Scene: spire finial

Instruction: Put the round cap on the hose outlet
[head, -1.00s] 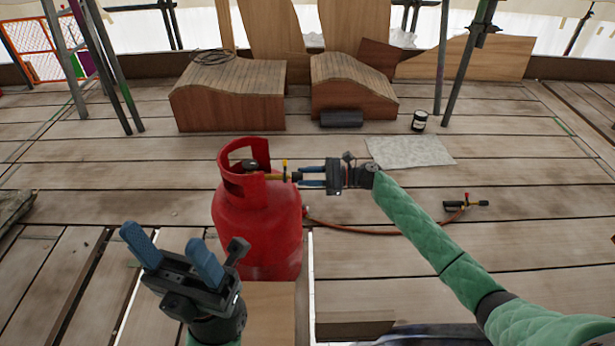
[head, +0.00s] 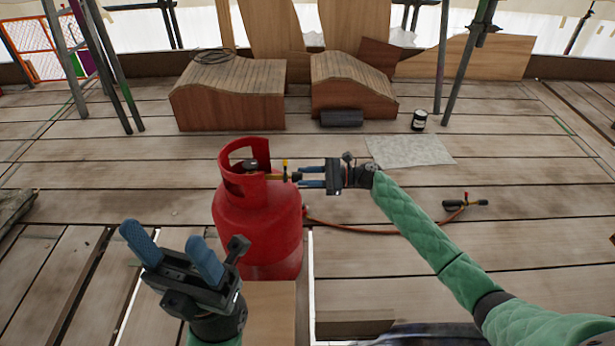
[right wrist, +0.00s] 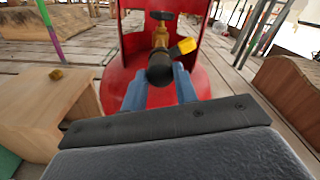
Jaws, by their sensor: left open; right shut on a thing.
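A red gas cylinder (head: 257,225) stands upright in the middle. Its brass valve (right wrist: 161,37) has a yellow lever (right wrist: 187,46) and a black knob on top. The brass outlet (head: 277,177) points right, towards my right gripper (head: 304,177). That gripper is shut on the round black cap (right wrist: 160,69), seen between its blue fingers in the right wrist view. The cap (head: 296,177) is in line with the outlet and at its end; I cannot tell whether it is seated. My left gripper (head: 168,247) is open and empty, in front and left of the cylinder.
An orange hose (head: 350,229) runs along the plank floor to a torch (head: 465,203) at right. A wooden box (right wrist: 45,110) bears a small brass piece (right wrist: 56,74). Floor around the cylinder is mostly clear.

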